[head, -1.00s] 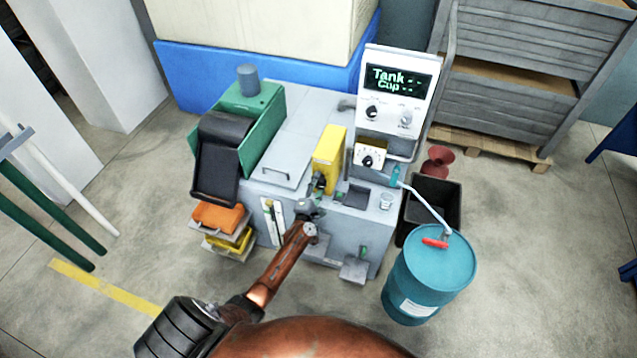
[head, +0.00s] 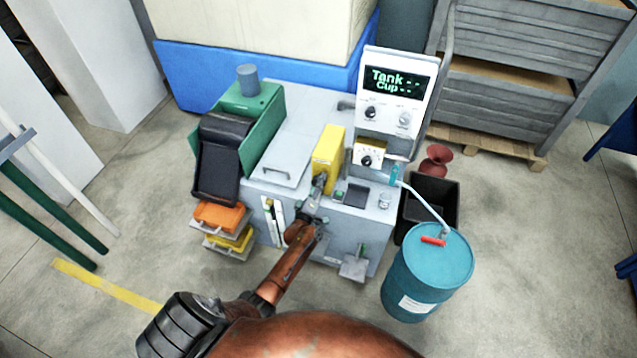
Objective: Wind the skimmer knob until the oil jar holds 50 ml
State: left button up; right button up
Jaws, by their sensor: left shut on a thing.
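The yellow skimmer box (head: 328,152) stands upright on the front of the grey machine top. My left gripper (head: 319,186) reaches up from below to the lower front of this box and is shut there on the skimmer knob. The fingers and wrist cover the knob, so its setting cannot be read. A small clear cup (head: 384,201) stands on the ledge to the right, below the end of the blue hose. I cannot tell whether it is the oil jar, and no oil level can be read. The display (head: 398,80) reads "Tank" and "Cup" with dashes. My right gripper is not in view.
A teal drum (head: 428,275) stands at the machine's right, with a hose and red handle on top. A black bin (head: 437,195) is behind it. Orange and yellow trays (head: 219,217) stick out at the left front. The floor in front is clear.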

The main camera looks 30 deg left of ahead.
pick_arm(q)
jog(key=shift+m, duration=0.3)
jog(key=o, duration=1.2)
jog(key=shift+c, duration=0.2)
jog(key=shift+s+d+f, duration=0.15)
jog(key=shift+s, duration=0.35)
jog(key=v, duration=1.1)
